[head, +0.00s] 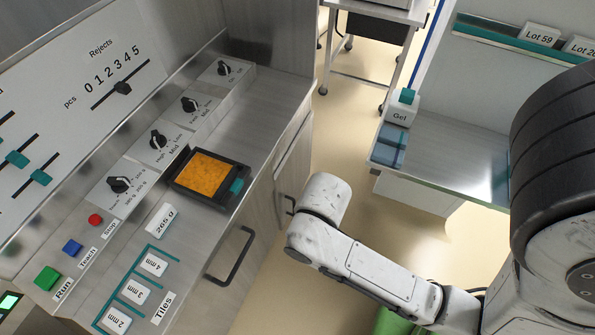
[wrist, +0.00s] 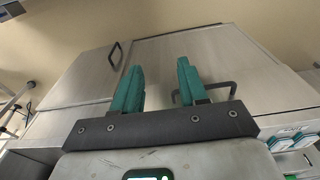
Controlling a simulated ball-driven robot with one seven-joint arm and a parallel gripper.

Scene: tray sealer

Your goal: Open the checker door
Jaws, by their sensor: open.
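No door here carries a readable checker label, so I cannot tell which is the checker door. In the head view, a grey front panel under the counter has a black bar handle (head: 232,257), and a second panel farther back has a smaller dark handle (head: 290,205). The wrist view shows two shut metal panels, with a dark handle on the left one (wrist: 115,55) and a wider one on the right one (wrist: 220,86). My gripper (wrist: 158,75) is open, with teal fingers apart and nothing between them. Its right finger overlaps the wider handle in the picture; contact is unclear. The head view hides my gripper.
The counter holds a black tray (head: 228,200) with an orange block, dials (head: 160,140) and coloured buttons (head: 72,247). A bench (head: 450,150) with a Gel box (head: 400,107) stands at right. The beige floor (head: 345,140) between is partly clear, with my arm across it.

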